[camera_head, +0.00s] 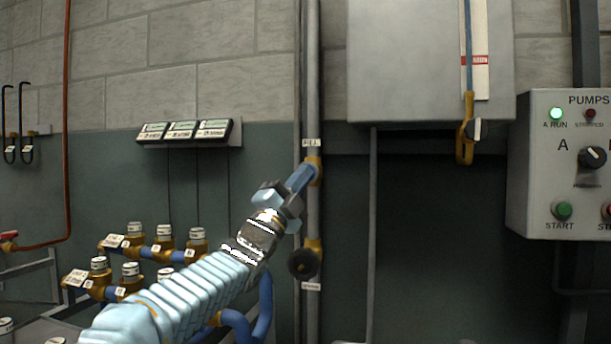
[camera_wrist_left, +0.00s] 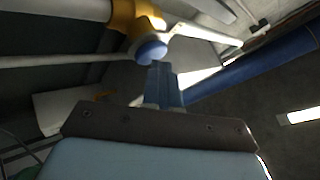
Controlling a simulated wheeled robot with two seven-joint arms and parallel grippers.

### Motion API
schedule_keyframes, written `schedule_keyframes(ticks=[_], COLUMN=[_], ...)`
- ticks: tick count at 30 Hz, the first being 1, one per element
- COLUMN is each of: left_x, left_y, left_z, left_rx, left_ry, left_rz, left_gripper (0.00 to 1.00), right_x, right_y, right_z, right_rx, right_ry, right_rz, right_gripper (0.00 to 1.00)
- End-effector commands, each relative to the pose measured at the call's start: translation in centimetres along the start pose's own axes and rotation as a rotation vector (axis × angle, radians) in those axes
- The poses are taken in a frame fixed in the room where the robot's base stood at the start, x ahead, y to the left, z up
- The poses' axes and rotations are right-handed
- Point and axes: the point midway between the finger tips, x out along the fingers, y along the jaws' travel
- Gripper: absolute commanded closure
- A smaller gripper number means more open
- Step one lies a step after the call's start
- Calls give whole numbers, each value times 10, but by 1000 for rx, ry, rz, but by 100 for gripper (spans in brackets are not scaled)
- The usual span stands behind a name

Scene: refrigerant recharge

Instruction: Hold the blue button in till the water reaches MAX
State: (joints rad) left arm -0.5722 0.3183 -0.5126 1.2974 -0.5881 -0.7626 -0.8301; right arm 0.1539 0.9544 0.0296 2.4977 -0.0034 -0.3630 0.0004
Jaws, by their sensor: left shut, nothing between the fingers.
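My left gripper (camera_head: 300,178) is shut and empty, with its blue fingertips up against or just short of the yellow fitting (camera_head: 315,168) under the FILL label on the grey pipe. In the left wrist view, the blue button (camera_wrist_left: 151,50) sticks out of this yellow fitting, right in front of the closed fingertips (camera_wrist_left: 163,68). I cannot tell whether they touch or press it. In the head view the button is hidden behind the fingers. A gauge tube (camera_head: 467,45) with blue in it stands beside a white strip with a red mark (camera_head: 475,60); the tube's top is cut off. My right gripper is not in view.
A dark round knob (camera_head: 304,263) sits lower on the same pipe. A grey tank (camera_head: 410,60) hangs at upper right, and the PUMPS panel (camera_head: 570,165) at far right has a lit green lamp. Several brass valves (camera_head: 132,270) stand at lower left.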

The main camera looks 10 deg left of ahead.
Motion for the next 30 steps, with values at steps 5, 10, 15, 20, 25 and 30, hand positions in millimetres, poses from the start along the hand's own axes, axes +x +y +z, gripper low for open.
schedule_keyframes(ticks=[5, 10, 15, 20, 25, 30], left_x=[-9, -12, -12, -15, -28, -39], left_y=[-2, -7, -8, -8, -14, -23], left_z=[-4, -7, -8, -9, -17, -26], left_rx=[-1, -1, 0, -1, -1, -2], left_ry=[0, 0, 0, 0, 2, 1], left_rz=[0, 0, 0, -1, -2, -3], left_gripper=[100, 100, 100, 100, 100, 100], right_x=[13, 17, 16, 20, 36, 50], right_y=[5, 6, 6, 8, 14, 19], right_z=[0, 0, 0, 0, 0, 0], right_rx=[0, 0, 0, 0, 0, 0], right_ry=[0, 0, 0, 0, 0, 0], right_rz=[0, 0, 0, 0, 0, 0], right_gripper=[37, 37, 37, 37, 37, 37])
